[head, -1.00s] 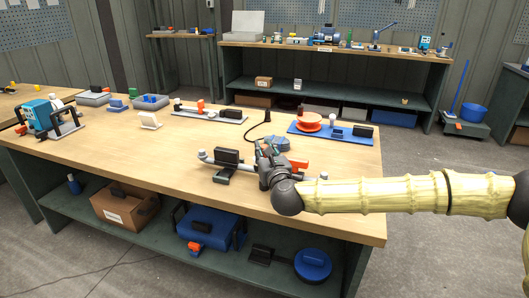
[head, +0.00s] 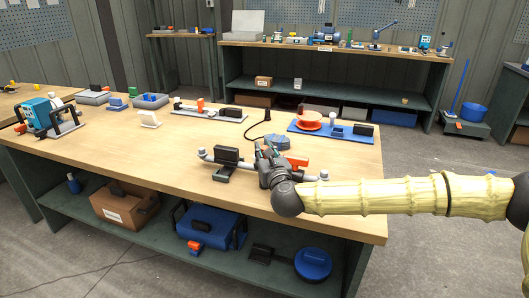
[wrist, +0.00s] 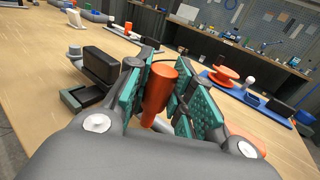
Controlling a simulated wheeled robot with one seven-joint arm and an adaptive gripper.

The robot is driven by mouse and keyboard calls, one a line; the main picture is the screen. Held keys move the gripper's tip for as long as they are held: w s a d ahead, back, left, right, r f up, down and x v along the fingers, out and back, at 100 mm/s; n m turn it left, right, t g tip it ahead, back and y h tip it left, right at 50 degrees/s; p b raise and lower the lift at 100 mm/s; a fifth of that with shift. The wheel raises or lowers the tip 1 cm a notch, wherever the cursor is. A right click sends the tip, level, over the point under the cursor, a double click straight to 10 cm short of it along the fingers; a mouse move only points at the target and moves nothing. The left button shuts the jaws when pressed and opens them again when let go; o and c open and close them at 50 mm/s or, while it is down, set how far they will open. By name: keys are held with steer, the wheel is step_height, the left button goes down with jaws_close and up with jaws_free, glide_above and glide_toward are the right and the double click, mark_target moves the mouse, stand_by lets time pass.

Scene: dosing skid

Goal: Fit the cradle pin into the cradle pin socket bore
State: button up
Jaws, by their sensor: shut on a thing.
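My gripper (wrist: 160,95) has its teal ribbed pads on either side of an orange pin-like piece (wrist: 160,88), wider at the top and narrower below. It is shut on this piece, which tilts slightly in the wrist view. In the head view my gripper (head: 270,150) is over the near right part of the table, and the held piece is hard to make out there. Close to its left is a fixture with a black block (head: 226,154) and a grey rod, also in the wrist view (wrist: 102,65). I cannot make out a socket bore.
Another orange part (head: 296,163) lies right of my gripper. A blue tray (head: 350,140) with an orange spool (head: 308,121) and black block stands behind right. A grey-blue rounded item (head: 277,141) is just behind. Bare wood (head: 120,175) lies to the left.

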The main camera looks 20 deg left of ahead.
steer(key=shift+f+b, duration=2.25)
steer(key=shift+f, duration=1)
steer(key=o, duration=1)
steer(key=shift+f, duration=0.1)
steer(key=v, duration=1.2)
